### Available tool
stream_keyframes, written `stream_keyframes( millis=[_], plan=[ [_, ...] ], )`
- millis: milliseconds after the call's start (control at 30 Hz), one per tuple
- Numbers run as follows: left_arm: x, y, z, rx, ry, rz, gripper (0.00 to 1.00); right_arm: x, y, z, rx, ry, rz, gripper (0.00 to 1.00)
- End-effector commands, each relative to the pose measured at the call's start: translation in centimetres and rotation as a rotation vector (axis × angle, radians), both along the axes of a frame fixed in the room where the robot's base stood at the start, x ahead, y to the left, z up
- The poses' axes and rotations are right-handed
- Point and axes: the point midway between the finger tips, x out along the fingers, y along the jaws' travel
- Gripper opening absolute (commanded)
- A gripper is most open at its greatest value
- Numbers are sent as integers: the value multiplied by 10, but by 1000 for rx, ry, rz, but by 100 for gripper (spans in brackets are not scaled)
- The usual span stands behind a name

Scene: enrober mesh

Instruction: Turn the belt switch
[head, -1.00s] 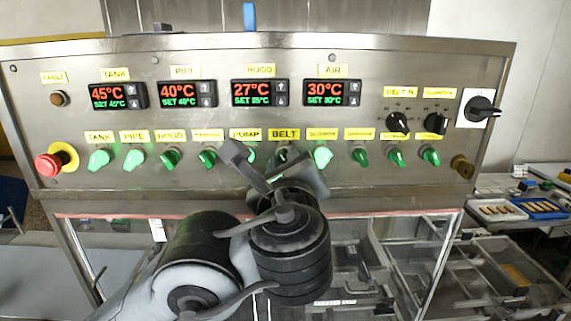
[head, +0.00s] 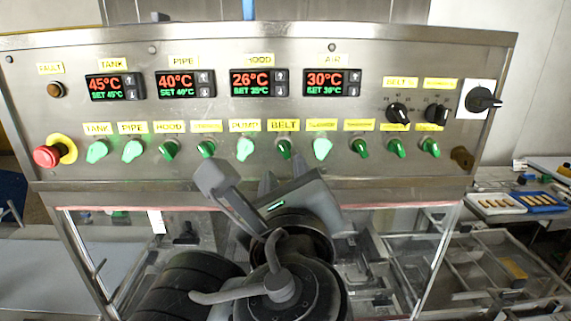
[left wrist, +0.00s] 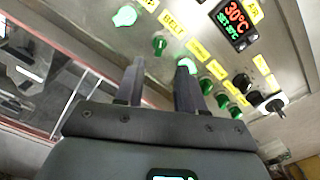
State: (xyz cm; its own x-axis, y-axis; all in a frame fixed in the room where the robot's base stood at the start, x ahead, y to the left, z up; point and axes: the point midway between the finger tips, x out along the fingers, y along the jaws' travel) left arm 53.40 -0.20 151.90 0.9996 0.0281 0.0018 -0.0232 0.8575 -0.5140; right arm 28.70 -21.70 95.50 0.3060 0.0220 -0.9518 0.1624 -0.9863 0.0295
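The belt switch (head: 284,149) is a small dark green knob under the yellow BELT label (head: 283,125) on the steel panel. It looks unlit, while the pump switch (head: 245,149) beside it is bright green. In the left wrist view the belt switch (left wrist: 160,44) shows just beyond my left gripper (left wrist: 159,66), whose two fingers are apart with nothing between them. In the head view my left gripper (head: 283,172) is below the belt switch, apart from it. My right gripper is not in view.
Similar green switches line the row on both sides, close together. A red emergency button (head: 47,155) is at far left. Two black dials (head: 397,113) and a black rotary handle (head: 482,99) are at right. Temperature displays (head: 188,84) sit above.

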Motion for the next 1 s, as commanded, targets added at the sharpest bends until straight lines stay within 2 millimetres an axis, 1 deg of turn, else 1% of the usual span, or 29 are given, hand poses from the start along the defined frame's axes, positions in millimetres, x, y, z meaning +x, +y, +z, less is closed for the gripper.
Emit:
stream_keyframes(
  millis=[33, 100, 200, 300, 633, 733, 767, 867, 967, 1000],
  plan=[
    [-7, -1, -1, -3, 1, -3, 38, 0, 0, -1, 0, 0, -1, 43],
    [-15, -1, 0, -2, 0, -1, 38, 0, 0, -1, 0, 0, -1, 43],
    [-24, -1, 0, -2, -1, -1, 38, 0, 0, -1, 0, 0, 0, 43],
    [-28, -1, 0, -1, 1, -1, 38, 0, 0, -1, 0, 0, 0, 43],
    [-30, 0, 0, 0, 1, 1, 38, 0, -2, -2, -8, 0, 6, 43],
    [-28, -1, -5, 0, 12, 1, 38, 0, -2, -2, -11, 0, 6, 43],
    [-27, 0, -9, -1, 20, 1, 38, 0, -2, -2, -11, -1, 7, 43],
    [-19, 0, -33, 0, 70, 1, 38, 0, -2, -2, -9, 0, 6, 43],
    [-8, 1, -76, -2, 160, 4, 38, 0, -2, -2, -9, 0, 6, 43],
    [-3, 3, -98, -6, 207, 8, 38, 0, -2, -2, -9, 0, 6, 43]
  ],
)
